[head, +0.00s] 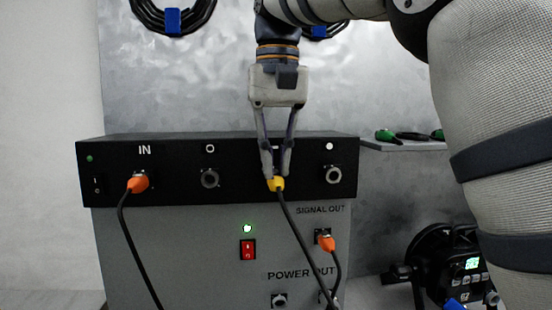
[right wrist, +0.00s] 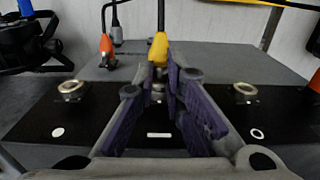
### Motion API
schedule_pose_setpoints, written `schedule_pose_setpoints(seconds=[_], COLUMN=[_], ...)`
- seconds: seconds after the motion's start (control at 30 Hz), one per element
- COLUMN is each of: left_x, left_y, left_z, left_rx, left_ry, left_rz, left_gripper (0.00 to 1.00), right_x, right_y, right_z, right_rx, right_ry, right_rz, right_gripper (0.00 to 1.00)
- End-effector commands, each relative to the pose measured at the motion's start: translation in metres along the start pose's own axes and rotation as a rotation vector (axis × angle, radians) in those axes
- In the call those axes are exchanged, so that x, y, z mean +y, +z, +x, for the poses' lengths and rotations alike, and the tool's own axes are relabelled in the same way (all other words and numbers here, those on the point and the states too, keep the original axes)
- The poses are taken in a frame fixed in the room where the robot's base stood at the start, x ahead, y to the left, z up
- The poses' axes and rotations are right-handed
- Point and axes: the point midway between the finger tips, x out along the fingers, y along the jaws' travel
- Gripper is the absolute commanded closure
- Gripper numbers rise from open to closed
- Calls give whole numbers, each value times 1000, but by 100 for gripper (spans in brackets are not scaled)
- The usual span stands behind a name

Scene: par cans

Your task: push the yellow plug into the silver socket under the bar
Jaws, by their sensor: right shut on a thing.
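The yellow plug (head: 276,184) with its black cable is between the fingertips of my right gripper (head: 277,172), which is shut on it. In the right wrist view the plug (right wrist: 158,50) is at the far end of the fingers (right wrist: 160,82). The white bar mark (right wrist: 159,135) is on the black box's front. The silver socket (right wrist: 158,97) in line with it shows only in part between the fingers. The plug is right at this socket; I cannot tell how far in it sits. The fingers hide the socket in the head view. My left gripper is not in view.
The black box (head: 240,195) has a socket under a ring mark (head: 209,179) and one under a dot (head: 333,174). An orange plug (head: 138,184) sits at IN. Another orange plug (head: 326,243) is at SIGNAL OUT on the grey box (head: 180,250) below.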

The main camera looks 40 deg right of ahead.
Motion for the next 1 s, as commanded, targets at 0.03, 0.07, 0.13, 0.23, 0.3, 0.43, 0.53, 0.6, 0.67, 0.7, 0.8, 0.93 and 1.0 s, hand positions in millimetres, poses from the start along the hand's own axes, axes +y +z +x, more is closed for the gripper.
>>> schedule_pose_setpoints(seconds=[0.03,0.07,0.13,0.23,0.3,0.43,0.53,0.6,0.67,0.7,0.8,0.93,1.0], left_x=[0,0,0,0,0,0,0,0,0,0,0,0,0], left_y=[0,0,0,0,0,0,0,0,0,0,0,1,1], left_z=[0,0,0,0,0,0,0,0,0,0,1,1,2], left_rx=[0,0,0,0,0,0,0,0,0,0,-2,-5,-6], left_ry=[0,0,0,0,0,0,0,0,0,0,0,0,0], left_rz=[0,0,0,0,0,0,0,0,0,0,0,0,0], left_gripper=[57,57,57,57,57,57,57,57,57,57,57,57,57], right_x=[0,0,0,0,0,0,0,0,0,0,0,0,0], right_y=[0,0,0,0,0,0,0,0,0,0,-2,-4,-5], right_z=[0,0,0,0,0,0,0,0,0,0,0,1,1], right_rx=[0,0,0,0,0,0,0,0,0,0,0,-2,-2], right_ry=[0,0,0,0,0,0,0,0,0,0,0,1,1], right_rz=[0,0,0,0,0,0,0,0,0,0,0,0,0], right_gripper=[100,100,100,100,100,100,100,100,100,100,100,100,100])
